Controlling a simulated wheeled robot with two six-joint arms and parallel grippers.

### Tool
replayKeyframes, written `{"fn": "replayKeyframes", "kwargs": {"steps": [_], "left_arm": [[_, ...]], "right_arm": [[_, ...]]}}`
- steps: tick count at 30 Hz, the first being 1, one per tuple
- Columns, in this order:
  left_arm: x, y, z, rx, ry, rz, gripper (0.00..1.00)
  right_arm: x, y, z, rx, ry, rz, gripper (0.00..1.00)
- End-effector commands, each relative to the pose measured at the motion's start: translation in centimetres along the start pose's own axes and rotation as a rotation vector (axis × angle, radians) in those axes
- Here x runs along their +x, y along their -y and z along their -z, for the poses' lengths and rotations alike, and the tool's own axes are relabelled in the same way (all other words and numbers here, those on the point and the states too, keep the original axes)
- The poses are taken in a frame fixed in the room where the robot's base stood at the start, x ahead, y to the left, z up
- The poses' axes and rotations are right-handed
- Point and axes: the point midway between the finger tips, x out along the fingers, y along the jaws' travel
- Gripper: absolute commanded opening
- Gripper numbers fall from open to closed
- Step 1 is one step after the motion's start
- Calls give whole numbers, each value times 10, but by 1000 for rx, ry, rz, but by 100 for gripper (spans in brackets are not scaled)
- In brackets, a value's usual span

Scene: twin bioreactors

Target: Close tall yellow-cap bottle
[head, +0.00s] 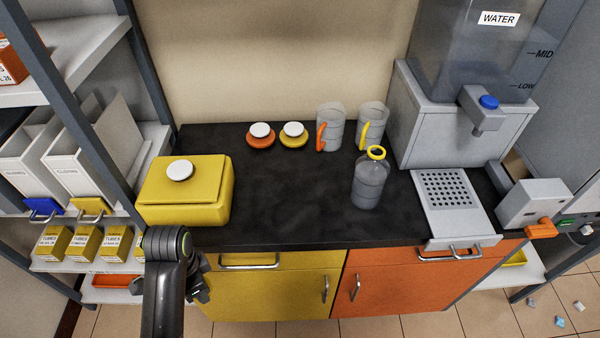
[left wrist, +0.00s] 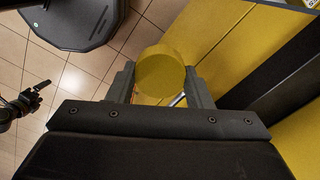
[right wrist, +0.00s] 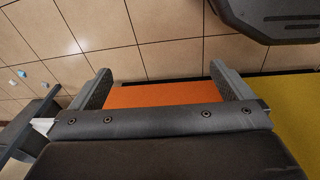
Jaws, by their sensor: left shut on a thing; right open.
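The tall clear bottle (head: 368,185) stands upright on the black counter, right of centre, with a yellow ring at its open-looking neck. My left gripper (left wrist: 160,82) is shut on a round yellow cap (left wrist: 162,70), seen in the left wrist view. In the head view my left arm is at the lower left, in front of the yellow cabinet, low and well away from the bottle; the cap is hidden there. My right gripper (right wrist: 162,88) is open and empty, with the floor and an orange cabinet front beyond it. It does not show in the head view.
Two jugs (head: 330,128) stand behind the bottle. A yellow box (head: 186,205) is at left, the water dispenser (head: 440,130) at right. The counter's middle (head: 285,195) is clear.

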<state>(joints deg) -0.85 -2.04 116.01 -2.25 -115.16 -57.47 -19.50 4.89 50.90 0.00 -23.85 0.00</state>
Motion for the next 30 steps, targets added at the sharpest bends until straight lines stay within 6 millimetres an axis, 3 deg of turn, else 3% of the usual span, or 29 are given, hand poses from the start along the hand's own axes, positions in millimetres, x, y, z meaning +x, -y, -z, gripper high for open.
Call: {"fn": "replayKeyframes", "kwargs": {"steps": [5, 14, 24, 30], "left_arm": [[13, 0, 0, 0, 0, 0, 25], [34, 0, 0, 0, 0, 0, 25], [58, 0, 0, 0, 0, 0, 25], [72, 0, 0, 0, 0, 0, 25]], "right_arm": [[-6, -3, 29, 1, -22, -6, 100], [-40, -8, 84, 4, -63, -16, 100], [-101, -12, 127, 6, -107, -27, 100], [-144, -13, 141, 7, -133, -33, 100]]}}
